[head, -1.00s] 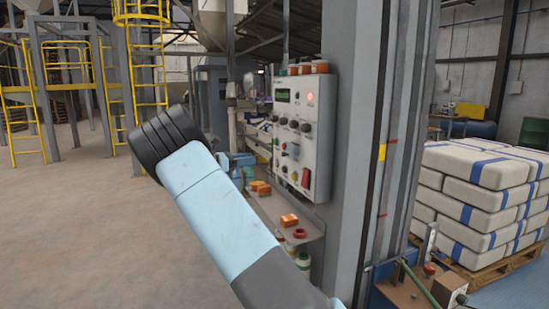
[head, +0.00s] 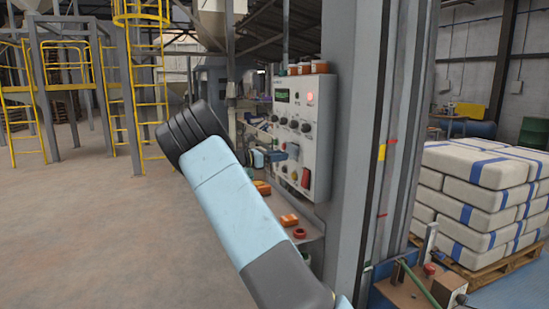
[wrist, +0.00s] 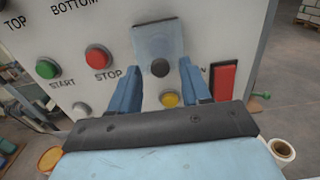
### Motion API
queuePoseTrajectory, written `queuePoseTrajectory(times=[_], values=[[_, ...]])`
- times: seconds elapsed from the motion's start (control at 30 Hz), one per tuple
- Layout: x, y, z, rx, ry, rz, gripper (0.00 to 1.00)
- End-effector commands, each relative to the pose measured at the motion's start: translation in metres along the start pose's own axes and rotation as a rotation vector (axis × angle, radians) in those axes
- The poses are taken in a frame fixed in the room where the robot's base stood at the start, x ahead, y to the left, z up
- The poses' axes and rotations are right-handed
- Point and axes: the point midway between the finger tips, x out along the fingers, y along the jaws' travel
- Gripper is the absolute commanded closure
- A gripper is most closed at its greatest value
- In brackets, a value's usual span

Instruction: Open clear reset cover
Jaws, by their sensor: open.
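The clear reset cover (wrist: 157,37) is a pale, see-through plate on the front of the control panel (wrist: 105,20), at the top middle of the wrist view. A dark round knob or button (wrist: 160,68) shows at its lower edge; I cannot tell whether it is part of the cover. My gripper (wrist: 158,70) is open, with one blue finger on each side of this dark round part. I cannot tell whether either finger touches it. In the head view the gripper (head: 275,155) is close in front of the panel (head: 318,105), partly hidden by my arm.
Around the cover are a red stop button (wrist: 97,57), a green start button (wrist: 47,68), a white button (wrist: 82,110), a yellow button (wrist: 170,99) and a red rocker switch (wrist: 224,80). Below the panel, a shelf (head: 285,208) holds orange items. A grey column stands right of the panel.

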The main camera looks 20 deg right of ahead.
Motion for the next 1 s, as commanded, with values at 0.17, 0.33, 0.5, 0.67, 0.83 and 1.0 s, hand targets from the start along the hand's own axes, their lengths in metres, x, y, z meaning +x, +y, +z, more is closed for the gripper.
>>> queuePoseTrajectory(times=[0.17,0.33,0.5,0.67,0.83,1.0], values=[[0.0002,0.0,-0.0001,0.0,0.0,0.0,0.53],[0.0001,-0.0001,-0.0001,0.0,0.0,0.0,0.64],[-0.0001,-0.0001,-0.0001,0.0,0.0,0.0,0.8],[-0.0001,0.0001,0.0,0.0,0.0,0.001,0.96],[-0.0002,0.0003,0.0001,0.0,0.0,0.001,1.0],[-0.0003,0.0005,0.0003,0.0,0.0,0.002,1.0]])
